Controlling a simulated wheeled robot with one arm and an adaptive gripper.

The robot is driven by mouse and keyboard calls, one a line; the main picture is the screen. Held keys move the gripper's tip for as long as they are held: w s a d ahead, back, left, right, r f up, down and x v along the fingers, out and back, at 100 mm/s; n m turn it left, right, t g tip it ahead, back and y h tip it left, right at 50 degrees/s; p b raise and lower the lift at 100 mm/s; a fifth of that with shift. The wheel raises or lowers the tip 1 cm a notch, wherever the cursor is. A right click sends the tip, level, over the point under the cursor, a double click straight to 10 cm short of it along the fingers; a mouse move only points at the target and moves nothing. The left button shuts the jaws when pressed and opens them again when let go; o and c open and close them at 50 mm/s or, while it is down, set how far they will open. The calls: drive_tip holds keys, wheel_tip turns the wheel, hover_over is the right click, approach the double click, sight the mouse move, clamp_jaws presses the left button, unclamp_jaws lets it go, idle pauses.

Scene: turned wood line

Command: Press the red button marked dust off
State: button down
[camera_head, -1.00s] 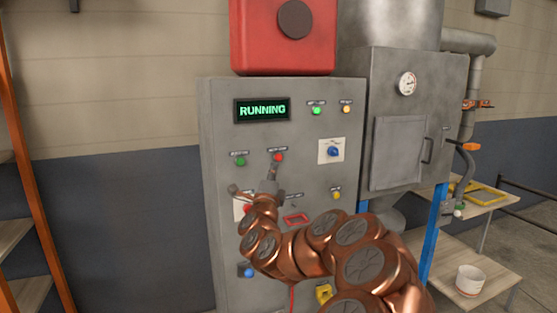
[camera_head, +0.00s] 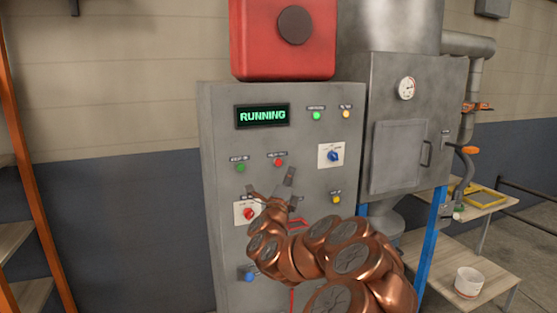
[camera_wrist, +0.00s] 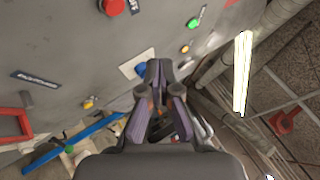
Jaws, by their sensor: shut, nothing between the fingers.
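The red button (camera_head: 278,162) is on the upper middle of the grey control cabinet, right of a green button (camera_head: 241,168). A small dark label sits above it, too small to read. The red button also shows at the top edge of the wrist view (camera_wrist: 112,7). My gripper (camera_head: 289,174) is shut and empty, its tip just below and right of the red button in the head view. In the wrist view my gripper (camera_wrist: 158,72) points near the blue knob (camera_wrist: 141,69), clear of the red button. The display (camera_head: 262,115) reads RUNNING in green.
A blue selector knob (camera_head: 334,156) on a white plate and a yellow button (camera_head: 337,199) are to the right. A grey machine (camera_head: 420,120) stands right of the cabinet.

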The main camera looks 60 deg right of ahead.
sight(279, 163)
drive_tip(key=shift+w+d+p, duration=0.35)
drive_tip(key=shift+w+d, duration=0.25)
drive_tip(key=shift+w, duration=0.3)
drive_tip(key=shift+w+d+p, duration=0.4)
drive_tip(key=shift+w+d, duration=0.2)
drive_tip(key=shift+w, duration=0.35)
drive_tip(key=shift+w+d+p, duration=0.35)
drive_tip(key=shift+w+d, duration=0.25)
drive_tip(key=shift+w, duration=0.3)
drive_tip(key=shift+w+d+f+b, duration=0.15)
drive_tip(key=shift+w+b, duration=0.1)
drive_tip(key=shift+b, duration=0.35)
drive_tip(key=shift+d, duration=0.1)
drive_tip(key=shift+w+d+b, duration=0.2)
drive_tip(key=shift+w+b, duration=0.15)
drive_tip(key=shift+b, duration=0.1)
drive_tip(key=shift+s+a+b, duration=0.1)
drive_tip(key=shift+s+b, duration=0.05)
drive_tip(key=shift+b, duration=0.25)
drive_tip(key=shift+s+a, duration=0.1)
drive_tip(key=shift+s, duration=0.05)
drive_tip(key=shift+s+a+b, duration=0.25)
drive_tip(key=shift+s+b, duration=0.1)
drive_tip(key=shift+b, duration=0.3)
